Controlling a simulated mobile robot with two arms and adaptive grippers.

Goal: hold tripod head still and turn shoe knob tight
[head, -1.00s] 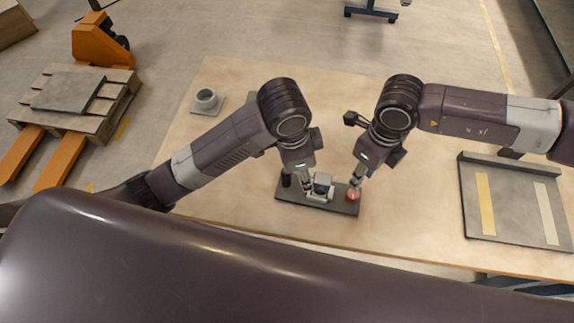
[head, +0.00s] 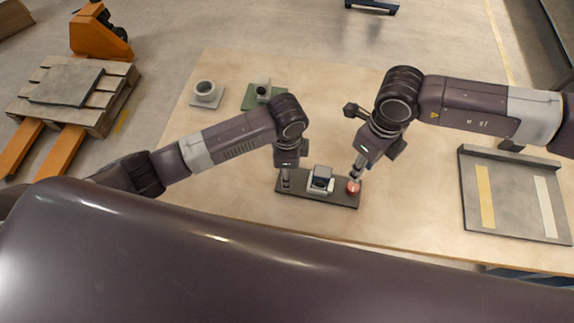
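A dark base plate (head: 330,202) lies on the table. On its middle stands a white and dark block-shaped head (head: 320,180), which I take to be the tripod head. A red round knob (head: 352,188) is at the plate's right end. My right gripper (head: 357,177) points down at the red knob, its tips at or just above it; its finger gap is too small to read. My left gripper (head: 286,183) points down over the plate's left end, apart from the head. It hides the black upright piece there, and I cannot tell whether it grips it.
A grey round holder (head: 206,93) and a green pad (head: 277,104) with a small grey-white part (head: 263,88) are at the back left. A grey tray (head: 515,222) with yellow and white strips lies at the right. The table's middle back is clear.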

